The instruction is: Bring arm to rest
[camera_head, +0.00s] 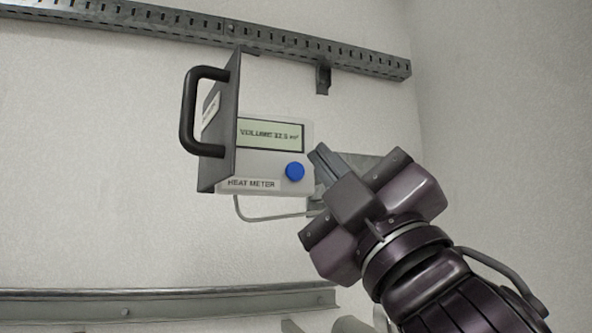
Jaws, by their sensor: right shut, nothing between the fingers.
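My right arm comes in from the lower right. Its gripper (319,155) is shut and empty, with the fingertips pointing up and left, close to the right edge of the heat meter (231,185). I cannot tell whether the tips touch the meter's case. The meter is a pale box on the wall with a lit display (270,135) reading "VOLUME" and a blue button (294,171) that is not covered by the gripper. Its dark cover (222,130) stands swung open at the left, with a black handle (189,112). My left gripper is not in view.
A slotted metal rail (150,22) runs along the wall above the meter. A grey plate (362,165) is partly hidden behind my gripper. A thin cable (255,218) hangs below the meter. A horizontal rail (150,302) crosses the bottom. The wall at the left is bare.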

